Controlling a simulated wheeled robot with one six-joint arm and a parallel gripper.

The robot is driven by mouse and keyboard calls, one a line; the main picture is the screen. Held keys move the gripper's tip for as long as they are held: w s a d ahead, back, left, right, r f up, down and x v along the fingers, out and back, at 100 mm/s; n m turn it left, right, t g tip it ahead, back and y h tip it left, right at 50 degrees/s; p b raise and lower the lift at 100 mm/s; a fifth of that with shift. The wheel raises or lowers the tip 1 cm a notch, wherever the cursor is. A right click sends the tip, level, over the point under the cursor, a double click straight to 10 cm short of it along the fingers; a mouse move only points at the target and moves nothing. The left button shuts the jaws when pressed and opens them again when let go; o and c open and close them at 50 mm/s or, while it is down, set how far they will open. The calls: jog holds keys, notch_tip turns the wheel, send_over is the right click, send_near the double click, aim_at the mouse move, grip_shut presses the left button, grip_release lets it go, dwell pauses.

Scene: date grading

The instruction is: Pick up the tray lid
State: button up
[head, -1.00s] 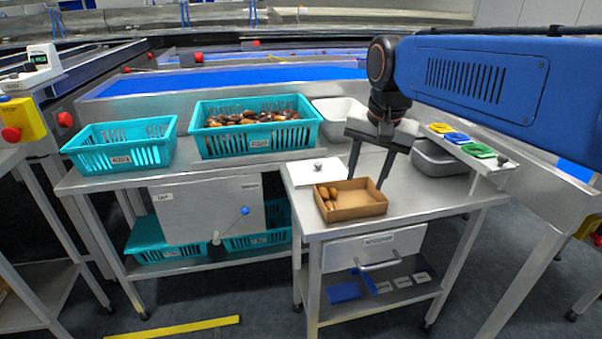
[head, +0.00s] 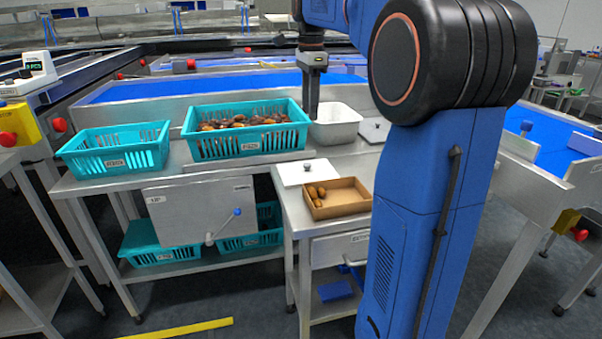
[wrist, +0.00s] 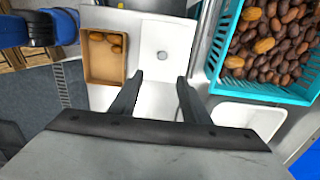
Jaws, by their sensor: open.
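The tray lid (head: 300,179), a flat white square plate with a small grey knob, lies on the small steel side table, left of an open cardboard box. It also shows in the wrist view (wrist: 160,32), with its knob near the middle, ahead of the fingertips. My gripper (head: 312,114) hangs with its fingers down in the head view, above and behind the lid in the picture, beside the teal basket of dates. In the wrist view my gripper (wrist: 159,77) has its two fingers apart with nothing between them. Neither finger visibly touches the lid.
The cardboard box (head: 349,204) holds a few dates. A teal basket full of dates (head: 243,145) stands close behind the lid, with a white tub (head: 335,133) to its right. An empty-looking teal basket (head: 112,164) stands left. My arm hides the right side.

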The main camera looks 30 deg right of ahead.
send_over(307, 164)
jog(key=f, duration=1.1)
jog(key=shift+s+d+f, duration=0.15)
jog(key=shift+s+f, duration=0.1)
jog(key=shift+s, duration=0.05)
jog(key=shift+w+f, duration=0.15)
jog(key=shift+f, duration=1.25)
jog(key=shift+w+f, duration=0.15)
jog(key=shift+f, duration=1.2)
grip_shut()
jog(key=shift+r, duration=0.15)
